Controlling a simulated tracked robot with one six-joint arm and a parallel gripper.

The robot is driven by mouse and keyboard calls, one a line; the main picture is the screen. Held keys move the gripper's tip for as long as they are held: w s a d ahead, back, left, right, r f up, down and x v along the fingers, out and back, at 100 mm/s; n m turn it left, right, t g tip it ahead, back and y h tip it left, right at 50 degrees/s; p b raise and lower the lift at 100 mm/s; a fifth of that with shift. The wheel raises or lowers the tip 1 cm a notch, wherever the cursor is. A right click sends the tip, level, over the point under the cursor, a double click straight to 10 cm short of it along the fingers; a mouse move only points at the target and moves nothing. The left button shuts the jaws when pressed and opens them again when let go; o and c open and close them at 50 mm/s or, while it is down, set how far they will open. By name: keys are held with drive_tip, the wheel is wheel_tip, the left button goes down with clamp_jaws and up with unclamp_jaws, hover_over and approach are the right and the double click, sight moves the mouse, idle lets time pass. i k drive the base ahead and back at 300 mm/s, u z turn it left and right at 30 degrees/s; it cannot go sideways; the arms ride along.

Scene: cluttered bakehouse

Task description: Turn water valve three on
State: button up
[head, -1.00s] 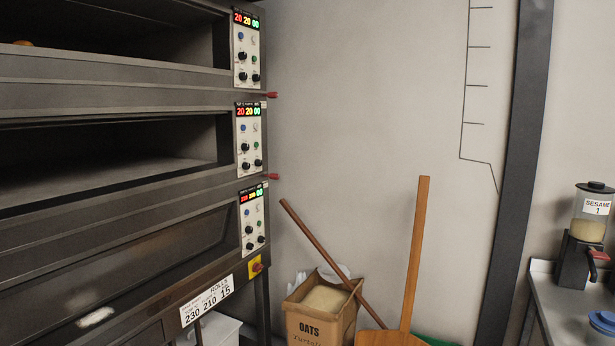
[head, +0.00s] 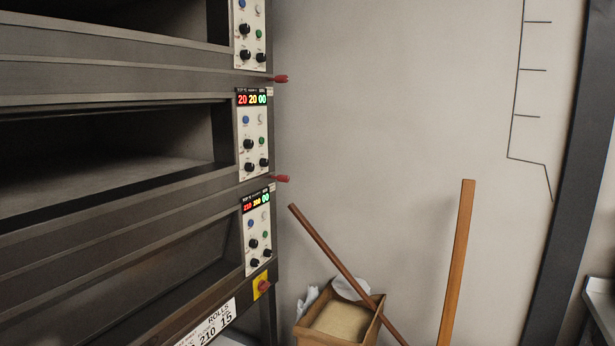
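No water valve shows in the head view, so valve three cannot be seen. My gripper is not in view either. The view is filled by a stacked deck oven (head: 110,75) on the left and a bare plaster wall (head: 400,110) on the right.
Oven control panels (head: 254,140) carry lit displays, and red handles (head: 281,178) stick out beside them. An open cardboard box (head: 345,320) stands below, with a brown pole (head: 340,265) leaning across it. A wooden handle (head: 459,260) stands upright. A dark post (head: 575,180) and counter edge (head: 600,305) are right.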

sight(281, 178)
drive_tip(key=i, duration=0.85)
drive_tip(key=u, duration=0.85)
drive_tip(key=i, duration=0.7)
drive_tip(key=u, duration=0.4)
